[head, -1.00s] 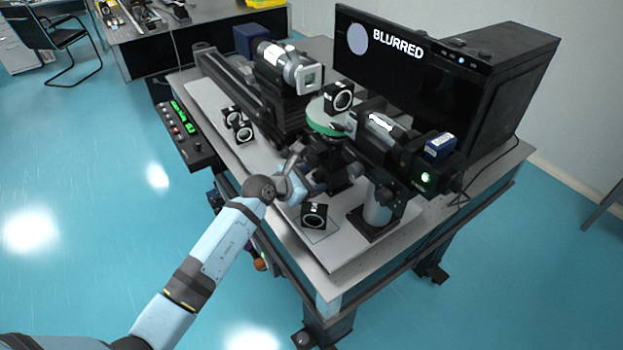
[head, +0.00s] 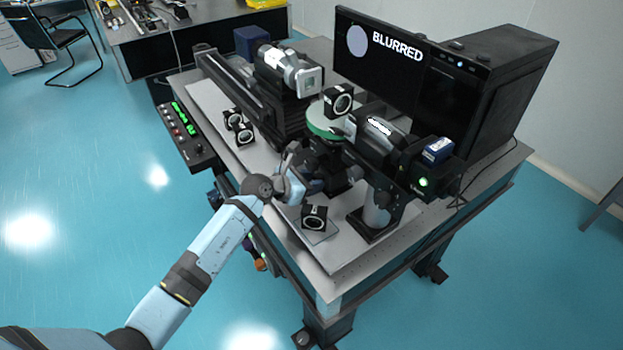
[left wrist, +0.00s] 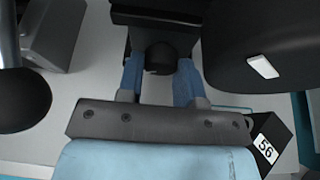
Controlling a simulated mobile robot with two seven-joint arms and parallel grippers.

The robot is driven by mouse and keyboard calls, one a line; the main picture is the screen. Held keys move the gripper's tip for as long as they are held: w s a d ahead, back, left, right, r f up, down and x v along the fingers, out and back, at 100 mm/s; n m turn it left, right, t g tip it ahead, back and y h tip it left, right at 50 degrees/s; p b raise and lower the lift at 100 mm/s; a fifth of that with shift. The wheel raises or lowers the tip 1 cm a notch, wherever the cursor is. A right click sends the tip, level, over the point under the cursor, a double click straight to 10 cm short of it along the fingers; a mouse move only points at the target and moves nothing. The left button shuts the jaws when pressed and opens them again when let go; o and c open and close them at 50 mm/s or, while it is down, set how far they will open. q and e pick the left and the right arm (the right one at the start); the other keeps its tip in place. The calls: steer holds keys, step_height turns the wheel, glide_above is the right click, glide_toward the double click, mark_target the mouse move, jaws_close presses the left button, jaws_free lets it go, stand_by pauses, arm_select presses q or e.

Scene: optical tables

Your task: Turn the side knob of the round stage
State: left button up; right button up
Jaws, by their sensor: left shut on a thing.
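The round stage (head: 322,126) has a green-rimmed top and carries a black cube with a round lens. My left gripper (head: 310,178) reaches in from the front, low beside the dark mount under the stage. In the left wrist view my left gripper (left wrist: 160,75) has its two blue fingers on either side of a dark round side knob (left wrist: 160,57), shut on it. In the head view the gripper and mount hide this knob. My right gripper is not in view.
A black lens cube (head: 314,218) stands close in front of my gripper. A camera-like unit (head: 378,138) on a post sits right of the stage. A monitor (head: 385,50) reading "BLURRED" stands behind. A control box (head: 190,135) with green digits is at left.

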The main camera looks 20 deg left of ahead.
arm_select(q)
steer(key=shift+r+n+g+h+p, duration=0.1)
steer(key=shift+n+g+h+p, duration=0.25)
steer(key=shift+n, duration=0.25)
steer(key=shift+a+n+g+h+p, duration=0.1)
steer(key=shift+n+g+h+p, duration=0.2)
steer(key=shift+n+h, duration=0.55)
steer(key=shift+w+n+h, duration=0.1)
steer(key=shift+n+h, duration=0.2)
steer(key=shift+n, duration=0.55)
steer(key=shift+n+g+h, duration=0.45)
steer(key=shift+n+h, duration=0.15)
steer(key=shift+n, duration=0.4)
steer(key=o, duration=0.9)
